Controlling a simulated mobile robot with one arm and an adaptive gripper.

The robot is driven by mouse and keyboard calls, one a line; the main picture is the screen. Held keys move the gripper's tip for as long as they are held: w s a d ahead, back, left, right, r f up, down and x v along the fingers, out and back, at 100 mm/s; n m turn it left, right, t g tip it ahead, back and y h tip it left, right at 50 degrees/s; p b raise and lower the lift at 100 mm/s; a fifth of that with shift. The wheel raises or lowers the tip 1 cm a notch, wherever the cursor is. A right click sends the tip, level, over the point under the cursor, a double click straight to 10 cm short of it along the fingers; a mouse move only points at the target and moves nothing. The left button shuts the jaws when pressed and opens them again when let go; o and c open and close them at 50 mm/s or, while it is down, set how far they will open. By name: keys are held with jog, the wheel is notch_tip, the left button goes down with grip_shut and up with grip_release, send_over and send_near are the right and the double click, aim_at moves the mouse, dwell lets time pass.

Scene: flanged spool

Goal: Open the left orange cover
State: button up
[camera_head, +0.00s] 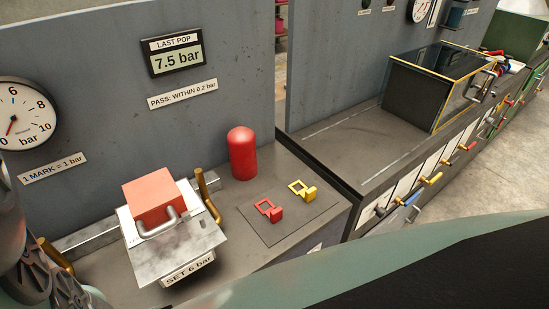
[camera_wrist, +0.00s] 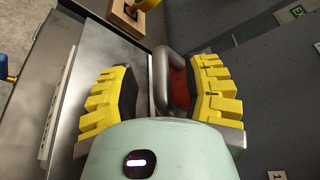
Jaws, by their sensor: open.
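One orange-red box-shaped cover (camera_head: 154,198) sits on a metal block labelled SET 6 bar, at the lower left of the head view. A grey bar handle (camera_head: 157,224) is on its front. In the wrist view the handle (camera_wrist: 161,82) lies between the yellow-padded fingers of my gripper (camera_wrist: 165,75), with a patch of the orange cover (camera_wrist: 179,85) behind it. My gripper is open, and gaps show beside the handle. Whether a finger touches it I cannot tell. The cover looks closed. No second orange cover is clearly in view.
Brass levers (camera_head: 208,195) flank the metal block. A red dome-topped cylinder (camera_head: 242,153) stands to the right, near a dark mat (camera_head: 290,228) with a red and a yellow clip. A grey panel with a gauge (camera_head: 22,112) rises behind. A glass-sided case (camera_head: 428,92) stands farther right.

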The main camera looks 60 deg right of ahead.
jog(key=shift+x, duration=1.45)
grip_shut()
